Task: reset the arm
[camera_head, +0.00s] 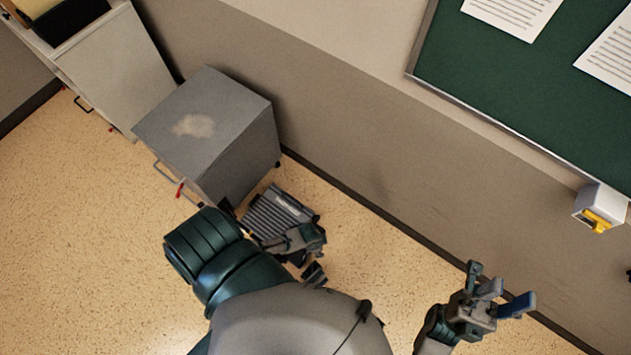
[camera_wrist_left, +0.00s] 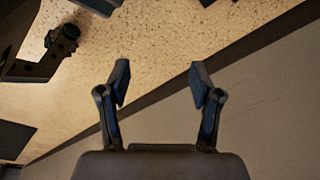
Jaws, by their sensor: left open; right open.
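My right gripper (camera_head: 497,290) shows at the lower right of the head view, in front of the wall. It is open, with its fingers spread and nothing between them. My left gripper (camera_wrist_left: 160,76) shows in the left wrist view with two dark fingers apart and empty. Floor and the foot of the wall lie beyond its fingers. In the head view the dark green left arm comes in at the lower middle; its gripper cannot be made out clearly there.
A grey cabinet (camera_head: 202,125) stands against the wall (camera_head: 345,130), beside a lighter cabinet (camera_head: 118,62). A ridged dark grey object (camera_head: 278,212) is close to my left arm. A green board (camera_head: 530,85) and a small white box (camera_head: 598,203) are on the wall. Floor (camera_head: 80,240) at left is clear.

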